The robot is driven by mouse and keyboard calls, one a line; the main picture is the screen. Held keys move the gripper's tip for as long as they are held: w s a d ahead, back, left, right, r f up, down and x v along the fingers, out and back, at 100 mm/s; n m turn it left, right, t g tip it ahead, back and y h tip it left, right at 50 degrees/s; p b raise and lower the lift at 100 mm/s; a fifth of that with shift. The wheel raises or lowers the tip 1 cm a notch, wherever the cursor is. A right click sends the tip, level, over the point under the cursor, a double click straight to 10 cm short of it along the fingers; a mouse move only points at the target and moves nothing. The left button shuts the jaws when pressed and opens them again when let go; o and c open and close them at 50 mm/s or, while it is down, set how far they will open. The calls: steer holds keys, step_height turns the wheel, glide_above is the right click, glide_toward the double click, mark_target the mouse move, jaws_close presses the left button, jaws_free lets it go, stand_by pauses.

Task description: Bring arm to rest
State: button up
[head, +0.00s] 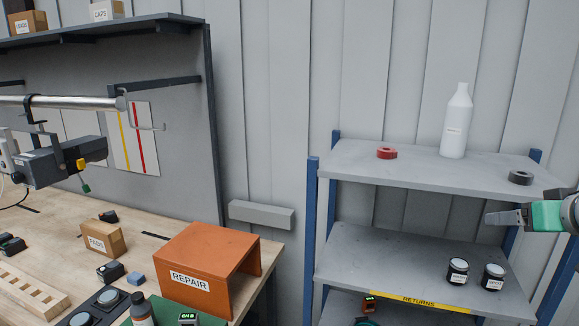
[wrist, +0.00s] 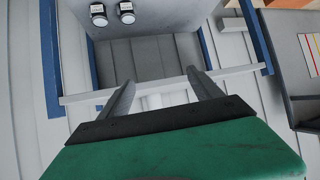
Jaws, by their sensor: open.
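My gripper (head: 504,218) is at the right edge of the head view, in front of the blue-posted shelf rack (head: 430,175), level with the gap between its upper and middle shelves. Its fingers point left. In the wrist view my gripper (wrist: 158,84) has its two grey fingers spread apart, and no held object shows between them. The green gripper body fills the lower part of that view. Most of my arm is outside the head view.
The upper shelf holds a white bottle (head: 457,122), a red ring-like item (head: 387,153) and a black one (head: 520,178). Two dark jars (head: 458,271) stand on the middle shelf. A workbench with an orange REPAIR box (head: 207,262) stands left.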

steer(key=s+d+f+m+g+h, duration=0.1)
steer(key=s+d+f+m+g, duration=0.2)
steer(key=f, duration=0.4)
steer(key=s+d+f+m+g+h, duration=0.1)
steer(key=s+d+f+m, duration=0.25)
steer(key=f, duration=0.35)
steer(key=s+a+f+m+g+b, duration=0.1)
steer(key=s+a+f+g, duration=0.15)
steer(key=f, duration=0.25)
steer(key=s+a+f+g, duration=0.1)
steer(key=s+a+f, duration=0.25)
steer(key=f, duration=0.25)
steer(key=a+f+n+g+y+b, duration=0.15)
steer(key=a+f, duration=0.45)
steer(key=a, duration=0.6)
steer(key=w+a+r+n+t+y+b, duration=0.1)
steer(key=a+n, duration=0.5)
steer(key=a, duration=1.1)
steer(key=shift+w+a+n+t+b, duration=0.35)
steer(key=shift+w+t, duration=0.25)
steer(key=shift+w, duration=0.5)
steer(key=shift+d+r, duration=0.1)
